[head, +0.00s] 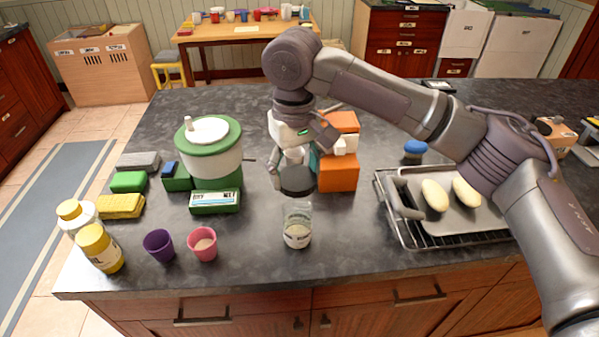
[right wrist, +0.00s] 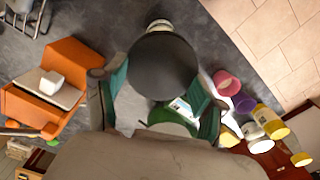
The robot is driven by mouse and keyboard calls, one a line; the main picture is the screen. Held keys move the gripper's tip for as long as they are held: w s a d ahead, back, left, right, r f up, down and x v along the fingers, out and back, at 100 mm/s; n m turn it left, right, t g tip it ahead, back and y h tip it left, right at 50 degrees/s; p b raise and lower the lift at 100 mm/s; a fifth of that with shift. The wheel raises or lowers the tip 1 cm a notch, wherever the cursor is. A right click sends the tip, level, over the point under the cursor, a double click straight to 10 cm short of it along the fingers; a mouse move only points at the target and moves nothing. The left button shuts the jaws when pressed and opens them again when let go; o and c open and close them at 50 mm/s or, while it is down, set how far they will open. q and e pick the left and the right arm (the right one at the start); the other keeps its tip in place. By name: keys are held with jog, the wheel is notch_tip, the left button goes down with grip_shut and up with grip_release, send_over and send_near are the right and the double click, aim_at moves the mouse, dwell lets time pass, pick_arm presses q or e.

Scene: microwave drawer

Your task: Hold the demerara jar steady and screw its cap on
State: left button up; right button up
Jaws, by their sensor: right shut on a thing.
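The demerara jar (head: 298,226) is a clear glass jar with a pale label, upright on the dark counter near its front edge. Its mouth is uncovered and no gripper touches it. My right gripper (head: 296,170) is shut on the dark round cap (head: 297,182), holding it above the jar with a small gap between them. In the right wrist view the cap (right wrist: 163,66) sits between the two fingers and hides most of the jar; only a small pale part (right wrist: 160,25) shows past its edge. My left gripper is not in view.
A pink cup (head: 202,244) and a purple cup (head: 159,245) stand left of the jar. A tray (head: 458,215) on a rack is at right. The counter close around the jar is clear.

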jog(key=shift+f, duration=0.1)
jog(key=shift+f, duration=1.95)
